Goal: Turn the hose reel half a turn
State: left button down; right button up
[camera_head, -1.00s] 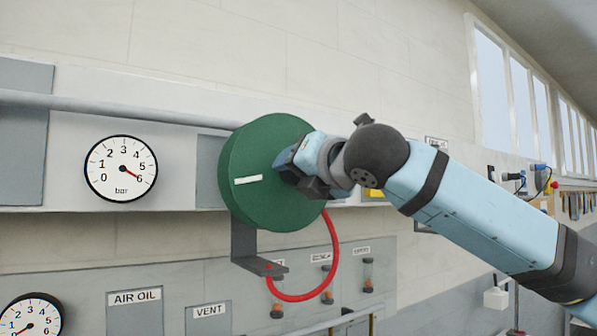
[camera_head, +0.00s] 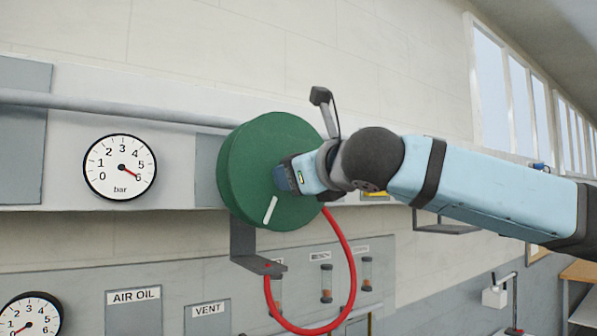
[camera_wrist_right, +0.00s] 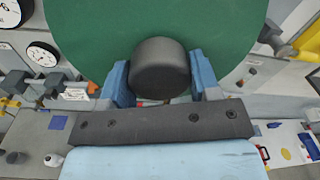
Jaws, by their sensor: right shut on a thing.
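The hose reel (camera_head: 262,150) is a green disc on a grey wall bracket, with a white mark (camera_head: 271,210) on its face pointing down and slightly left. A red hose (camera_head: 351,262) hangs from it in a loop. My right gripper (camera_head: 283,180) is at the reel's face, on its right part. In the right wrist view, my right gripper (camera_wrist_right: 160,85) is shut on a dark round knob (camera_wrist_right: 160,66) that stands out from the green reel (camera_wrist_right: 90,30). The knob is hidden behind the gripper in the head view. My left gripper is not in view.
A pressure dial (camera_head: 120,167) is on the wall left of the reel, and another (camera_head: 30,318) is at lower left. A pipe (camera_head: 110,108) runs along the wall behind. Panels labelled AIR OIL (camera_head: 134,312) and VENT (camera_head: 208,322) are below.

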jog(key=shift+f+n, duration=0.25)
jog(key=shift+n, duration=1.05)
jog(key=o, duration=1.3)
jog(key=shift+r, duration=0.1)
